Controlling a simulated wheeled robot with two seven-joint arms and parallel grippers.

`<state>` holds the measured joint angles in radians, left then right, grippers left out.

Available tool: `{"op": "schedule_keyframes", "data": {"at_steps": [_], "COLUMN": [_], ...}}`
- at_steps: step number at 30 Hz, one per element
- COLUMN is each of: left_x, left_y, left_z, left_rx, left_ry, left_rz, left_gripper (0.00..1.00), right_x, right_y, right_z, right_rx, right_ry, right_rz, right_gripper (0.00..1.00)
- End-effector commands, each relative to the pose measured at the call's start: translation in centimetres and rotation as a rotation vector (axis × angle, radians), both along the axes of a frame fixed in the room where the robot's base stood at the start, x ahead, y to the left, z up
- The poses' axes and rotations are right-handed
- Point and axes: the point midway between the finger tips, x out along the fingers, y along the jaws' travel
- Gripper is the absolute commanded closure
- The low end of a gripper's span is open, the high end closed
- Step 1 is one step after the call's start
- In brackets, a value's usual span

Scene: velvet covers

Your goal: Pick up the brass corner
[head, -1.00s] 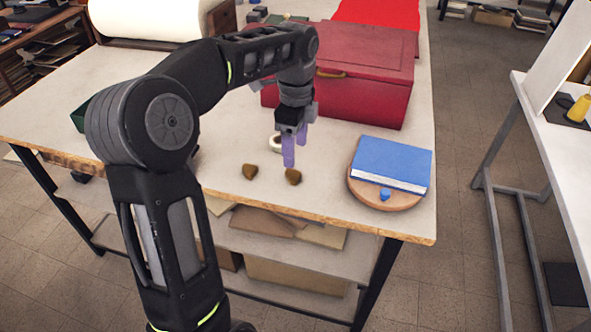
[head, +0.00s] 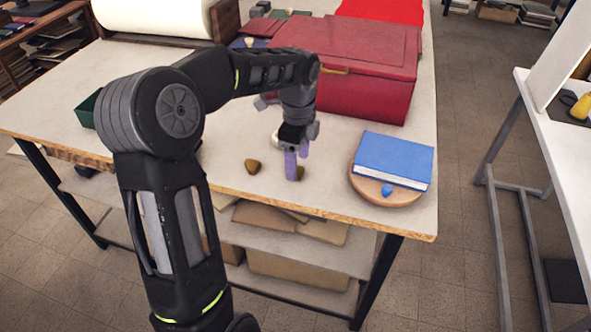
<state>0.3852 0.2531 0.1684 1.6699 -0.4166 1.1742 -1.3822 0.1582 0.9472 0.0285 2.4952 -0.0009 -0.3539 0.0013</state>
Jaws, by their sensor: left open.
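Two small brass corners lie near the front edge of the table. The left brass corner (head: 252,166) is in plain view. The right brass corner (head: 300,174) is partly hidden behind the purple fingertips of my left gripper (head: 297,164). The left gripper points down right at this right corner, with its fingers apart. I cannot tell whether the fingers touch the corner or stand around it. My right gripper is not in view.
A blue book (head: 394,159) lies on a round wooden board (head: 366,188) with a small blue piece (head: 387,190) at its front. A red box (head: 362,92) stands behind. A pale ring (head: 276,140) is partly hidden by the gripper. The table's front edge is close.

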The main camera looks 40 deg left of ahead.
Motion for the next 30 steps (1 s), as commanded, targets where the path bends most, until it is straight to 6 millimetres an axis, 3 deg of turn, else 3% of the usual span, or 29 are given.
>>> {"op": "schedule_keyframes", "data": {"at_steps": [6,24,30], "left_x": [0.0,0.0,0.0], "left_y": [0.0,0.0,0.0], "left_z": [-2.4,-2.4,-2.4], "left_rx": [0.0,0.0,0.0], "left_ry": [0.0,-0.001,-0.001], "left_rz": [0.0,0.0,0.0], "left_gripper": [0.38,0.38,0.55], "right_x": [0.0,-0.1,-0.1], "right_y": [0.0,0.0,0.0], "right_z": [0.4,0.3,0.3], "right_rx": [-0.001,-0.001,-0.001], "right_ry": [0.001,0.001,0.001], "right_rz": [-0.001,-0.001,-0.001], "right_gripper": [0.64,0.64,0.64]}}
